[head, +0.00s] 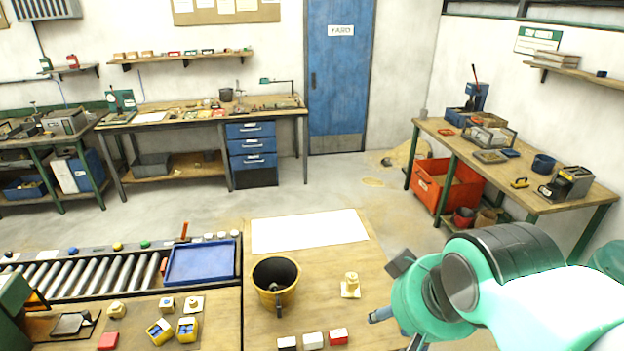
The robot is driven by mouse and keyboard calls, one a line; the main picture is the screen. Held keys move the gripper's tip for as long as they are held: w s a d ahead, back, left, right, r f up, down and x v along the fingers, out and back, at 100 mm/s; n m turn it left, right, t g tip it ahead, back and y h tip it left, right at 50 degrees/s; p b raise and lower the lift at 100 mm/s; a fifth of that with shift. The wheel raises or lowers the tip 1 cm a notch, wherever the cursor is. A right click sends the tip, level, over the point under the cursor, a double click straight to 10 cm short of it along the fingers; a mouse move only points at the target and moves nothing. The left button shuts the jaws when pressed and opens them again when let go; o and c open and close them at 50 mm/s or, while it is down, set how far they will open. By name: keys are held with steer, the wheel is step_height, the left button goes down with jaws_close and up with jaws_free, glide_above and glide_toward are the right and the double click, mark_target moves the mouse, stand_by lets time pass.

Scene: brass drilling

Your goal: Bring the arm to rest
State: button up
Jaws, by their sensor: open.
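My arm reaches in from the right edge, white and mint green, with a dark ribbed joint. No held object shows. A brass-coloured part on a pale base (350,285) stands on the bench to the left of the gripper, apart from it.
A yellow-rimmed dark bucket (276,283), a white sheet (308,231) and a blue tray (201,262) lie left of my arm. The right workbench (440,130) stands behind the arm; open floor (330,188) lies beyond.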

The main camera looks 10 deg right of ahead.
step_height(320, 180, down, 8)
steer(key=b, duration=0.7)
steer(key=shift+f+b, duration=0.2)
steer(key=shift+b, duration=0.2)
stand_by(0.6)
